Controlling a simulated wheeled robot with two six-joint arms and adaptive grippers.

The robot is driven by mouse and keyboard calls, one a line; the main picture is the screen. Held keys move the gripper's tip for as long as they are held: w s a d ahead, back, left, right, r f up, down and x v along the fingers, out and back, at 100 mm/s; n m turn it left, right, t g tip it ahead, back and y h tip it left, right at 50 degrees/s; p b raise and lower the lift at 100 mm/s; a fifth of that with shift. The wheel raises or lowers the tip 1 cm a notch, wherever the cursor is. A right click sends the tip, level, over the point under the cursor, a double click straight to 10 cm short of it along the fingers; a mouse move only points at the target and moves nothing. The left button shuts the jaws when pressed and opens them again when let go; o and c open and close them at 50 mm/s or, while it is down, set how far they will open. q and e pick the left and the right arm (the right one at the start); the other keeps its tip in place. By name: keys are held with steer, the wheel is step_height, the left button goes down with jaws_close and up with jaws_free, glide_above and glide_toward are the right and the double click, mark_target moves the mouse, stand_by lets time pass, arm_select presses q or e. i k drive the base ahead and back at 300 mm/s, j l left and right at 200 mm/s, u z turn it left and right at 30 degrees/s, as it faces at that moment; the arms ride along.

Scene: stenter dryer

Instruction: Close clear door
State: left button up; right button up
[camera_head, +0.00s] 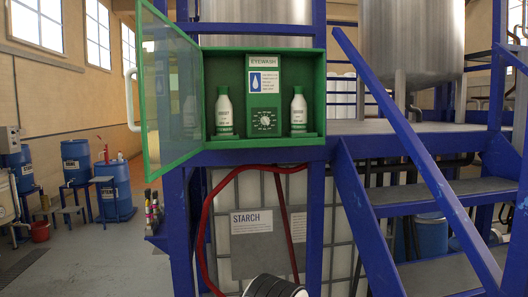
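The clear door (172,105) has a green frame and a see-through, green-tinted panel. It stands open, swung out to the left of the green eyewash cabinet (290,54), hinged at the cabinet's left side. A white bar handle (131,100) is on the door's outer left edge. Inside the open cabinet are a white bottle (224,113) on the left, another white bottle (298,112) on the right, and an EYEWASH panel with a dial between them. A dark ribbed part at the bottom edge cannot be made out clearly.
Blue posts flank the cabinet, and a blue stair with a slanting rail (418,150) stands to the right. A red hose (204,220) loops below, before a STARCH tank (252,222). Blue drums (77,160) stand at the left. The floor left of the door is fairly clear.

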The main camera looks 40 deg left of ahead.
mark_target(148, 177)
steer(key=j+u, duration=0.15)
steer(key=j, duration=0.6)
steer(key=j+u, duration=0.2)
steer(key=j, duration=0.55)
steer(key=i+j+u, duration=0.15)
steer(key=j, duration=0.55)
